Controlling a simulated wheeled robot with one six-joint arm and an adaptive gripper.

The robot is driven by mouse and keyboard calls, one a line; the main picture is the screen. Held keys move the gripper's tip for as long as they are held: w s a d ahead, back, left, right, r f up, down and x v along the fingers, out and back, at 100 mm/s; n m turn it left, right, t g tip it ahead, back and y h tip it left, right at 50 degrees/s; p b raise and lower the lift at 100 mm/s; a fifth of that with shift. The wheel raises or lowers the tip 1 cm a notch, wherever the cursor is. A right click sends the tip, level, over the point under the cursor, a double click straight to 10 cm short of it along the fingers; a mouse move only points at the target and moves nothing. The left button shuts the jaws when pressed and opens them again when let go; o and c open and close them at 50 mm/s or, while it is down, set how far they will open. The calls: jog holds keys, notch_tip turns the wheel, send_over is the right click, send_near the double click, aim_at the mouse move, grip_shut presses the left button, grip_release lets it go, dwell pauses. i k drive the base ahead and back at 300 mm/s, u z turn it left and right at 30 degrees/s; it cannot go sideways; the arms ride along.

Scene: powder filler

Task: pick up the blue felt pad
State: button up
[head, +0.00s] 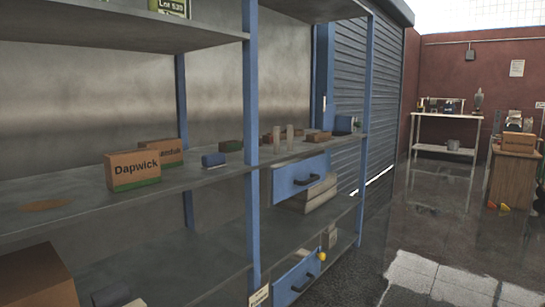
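A small dark blue block (213,159) sits on the middle shelf, right of the Dapwick box and left of the blue upright. It may be the blue felt pad, but it is too small to be sure. Another bluish item (344,124) sits at the far right end of the same shelf, its kind unclear. My gripper is not in view.
A blue upright (251,130) and a blue drawer (300,176) stand nearby. Wet-looking floor (425,215) at right is open.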

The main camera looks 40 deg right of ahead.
aim_at(210, 161)
jog(key=z, duration=0.5)
jog(key=i, duration=0.8)
jog(key=z, duration=0.25)
